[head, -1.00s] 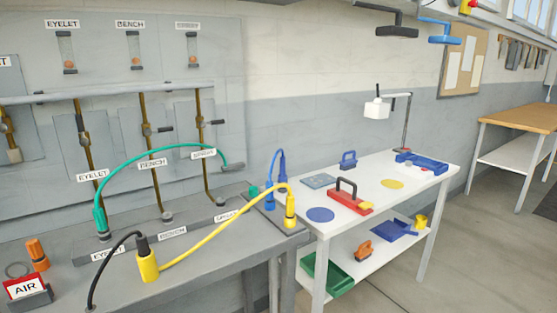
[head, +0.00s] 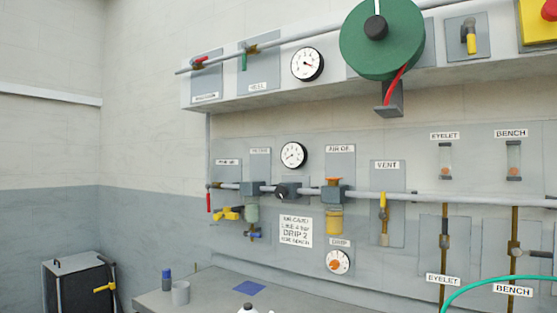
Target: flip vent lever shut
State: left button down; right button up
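The vent lever (head: 383,201) is a yellow handle on the wall panel, under a white VENT label (head: 387,165). It looks upright, in line with the short brass pipe (head: 384,229) below it. It sits at the horizontal grey air pipe (head: 415,197), on a grey backing plate (head: 396,226). Neither of my grippers shows in the head view, and nothing is touching the lever.
A green hose reel (head: 382,38) hangs above.

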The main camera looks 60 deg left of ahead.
aim_at(382, 215)
jog(key=u, duration=1.85)
